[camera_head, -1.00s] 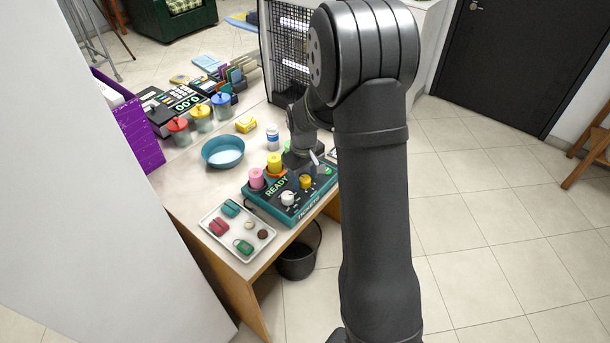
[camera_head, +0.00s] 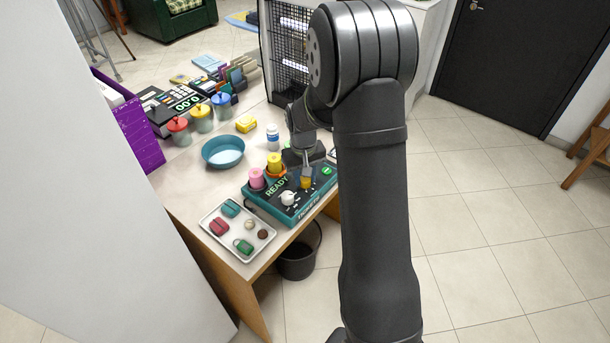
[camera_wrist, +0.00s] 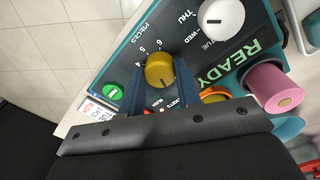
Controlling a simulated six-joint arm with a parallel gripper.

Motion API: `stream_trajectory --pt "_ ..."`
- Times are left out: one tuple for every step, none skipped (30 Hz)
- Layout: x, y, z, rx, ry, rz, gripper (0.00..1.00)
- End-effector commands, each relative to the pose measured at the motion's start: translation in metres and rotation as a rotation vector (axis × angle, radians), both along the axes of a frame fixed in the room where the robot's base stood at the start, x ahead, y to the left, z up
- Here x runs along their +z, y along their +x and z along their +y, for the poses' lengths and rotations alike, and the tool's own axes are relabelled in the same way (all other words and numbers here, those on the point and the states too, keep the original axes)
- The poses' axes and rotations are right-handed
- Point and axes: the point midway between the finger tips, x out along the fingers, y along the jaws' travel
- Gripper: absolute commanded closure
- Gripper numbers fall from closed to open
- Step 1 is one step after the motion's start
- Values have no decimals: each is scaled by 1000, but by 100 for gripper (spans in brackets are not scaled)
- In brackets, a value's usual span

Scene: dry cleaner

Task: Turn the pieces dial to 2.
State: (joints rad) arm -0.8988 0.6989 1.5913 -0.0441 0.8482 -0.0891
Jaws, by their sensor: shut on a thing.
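The pieces dial is a yellow-orange knob (camera_wrist: 159,67) on the teal ticket machine (camera_wrist: 118,62). In the wrist view, a dark mark on the knob points toward my gripper, at the bottom of the picture. Several numbers show along the knob's far side; those near my fingers are hidden, so I cannot read the setting. My gripper (camera_wrist: 160,88) has one finger on each side of the knob and is shut on it. In the head view, my gripper (camera_head: 305,168) reaches down to the yellow knob (camera_head: 306,183) from behind.
A white day dial (camera_wrist: 221,18) sits beside the yellow one. A green button (camera_head: 327,170) is at the machine's right end. Pink (camera_head: 256,178) and yellow (camera_head: 274,163) ticket rolls stand at its back left. A tray (camera_head: 211,228) of small items lies to the left.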

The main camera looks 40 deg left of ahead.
Motion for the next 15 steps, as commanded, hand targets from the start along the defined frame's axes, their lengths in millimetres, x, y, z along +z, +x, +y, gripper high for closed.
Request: stream_trajectory --pt "1 0 0 -38 1 -2 92" --pt "1 0 0 -63 0 -1 92" --pt "1 0 0 -96 0 -1 92" --pt "1 0 0 -120 0 -1 92" --pt "1 0 1 -144 0 -1 92" --pt "1 0 1 -175 0 -1 92" --pt "1 0 1 -197 0 -1 92" --pt "1 0 1 -217 0 -2 92" --pt "1 1 1 -244 0 -1 92" --pt "1 1 1 -264 0 -1 92" --pt "1 1 1 -281 1 -1 92" --pt "1 1 1 -303 1 -1 92" --pt "1 1 1 -319 1 -1 92" --pt "1 1 1 -333 2 -1 92" --pt "1 1 1 -351 1 -1 92"
